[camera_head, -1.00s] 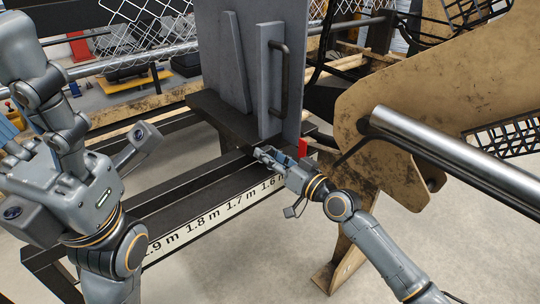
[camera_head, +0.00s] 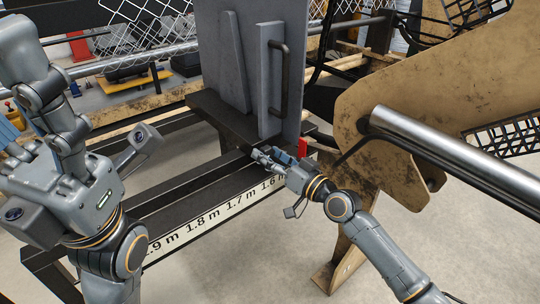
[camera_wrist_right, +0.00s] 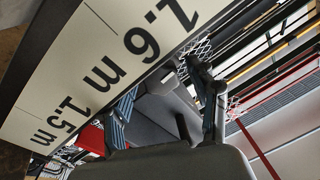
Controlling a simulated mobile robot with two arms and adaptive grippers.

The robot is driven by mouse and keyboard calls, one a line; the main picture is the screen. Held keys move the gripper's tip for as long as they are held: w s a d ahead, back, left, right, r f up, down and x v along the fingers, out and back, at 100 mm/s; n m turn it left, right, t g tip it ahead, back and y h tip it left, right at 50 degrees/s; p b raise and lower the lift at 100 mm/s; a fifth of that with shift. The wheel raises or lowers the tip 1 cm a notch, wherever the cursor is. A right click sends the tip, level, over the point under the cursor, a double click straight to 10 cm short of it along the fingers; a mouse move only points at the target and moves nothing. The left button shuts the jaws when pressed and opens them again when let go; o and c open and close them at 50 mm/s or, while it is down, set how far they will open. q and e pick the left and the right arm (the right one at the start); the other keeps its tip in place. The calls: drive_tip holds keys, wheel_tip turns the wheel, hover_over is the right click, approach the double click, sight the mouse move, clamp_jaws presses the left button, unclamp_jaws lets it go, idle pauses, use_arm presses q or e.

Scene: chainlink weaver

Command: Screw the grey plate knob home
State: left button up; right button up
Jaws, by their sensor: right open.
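The tall grey plate (camera_head: 254,25) stands upright at the centre, with a narrower grey slab (camera_head: 271,75) bearing a black bar handle (camera_head: 282,80) on its front. I cannot make out the plate knob in either view. My right gripper (camera_head: 262,157) is open, low in front of the plate, just above the measuring rail. In the right wrist view its two fingers (camera_wrist_right: 163,105) stand apart, with grey surfaces behind them and nothing visibly held. My left gripper (camera_head: 12,140) is at the left edge, partly cut off, far from the plate.
The dark rail with a white metre scale (camera_head: 230,205) runs below my right gripper. A red block (camera_head: 302,147) is right beside it. A scuffed tan machine plate (camera_head: 400,100) and a steel bar (camera_head: 450,155) crowd the right. Wire mesh (camera_head: 150,35) hangs behind.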

drive_tip(key=v, duration=1.1)
drive_tip(key=shift+s+d, duration=0.25)
drive_tip(key=shift+s, duration=0.1)
drive_tip(key=shift+f, duration=0.1)
